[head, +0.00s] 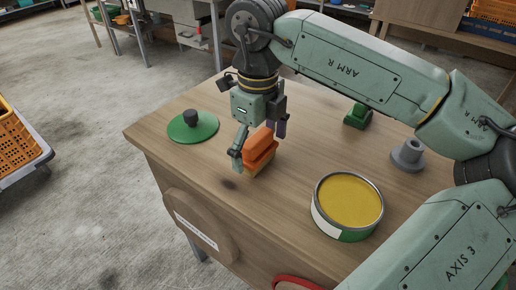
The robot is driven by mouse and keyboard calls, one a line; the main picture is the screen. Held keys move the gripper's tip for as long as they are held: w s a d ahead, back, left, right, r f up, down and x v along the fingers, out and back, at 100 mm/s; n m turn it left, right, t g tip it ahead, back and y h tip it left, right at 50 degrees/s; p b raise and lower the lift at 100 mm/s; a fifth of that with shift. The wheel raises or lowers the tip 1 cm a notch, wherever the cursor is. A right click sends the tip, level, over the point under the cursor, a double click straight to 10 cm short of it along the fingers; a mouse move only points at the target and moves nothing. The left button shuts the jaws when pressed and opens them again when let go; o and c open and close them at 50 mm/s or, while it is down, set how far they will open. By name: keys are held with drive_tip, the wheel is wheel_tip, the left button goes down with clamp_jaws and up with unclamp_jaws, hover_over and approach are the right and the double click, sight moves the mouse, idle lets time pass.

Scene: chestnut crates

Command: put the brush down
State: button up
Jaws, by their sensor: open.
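The brush (261,150) has an orange top and a tan lower part. It appears to rest on the wooden table (215,185), tan side down, near the table's left front part. My gripper (258,145) is open and pointing down at the brush. One finger is at the brush's left side, and the other, darker finger is at its right and far side. Whether either finger touches the brush is hard to tell. Part of the brush's far side is hidden by the gripper.
A green lid with a dark knob (193,127) lies left of the brush. An open tin of yellow contents (342,229) stands to the right. A green block (357,116) and a grey flanged piece (408,156) stand farther right. Bare tabletop lies between the lid and the front edge.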

sight(258, 137)
wheel_tip(258, 137, up, 11)
idle(0.3)
drive_tip(key=shift+s+f, duration=0.1)
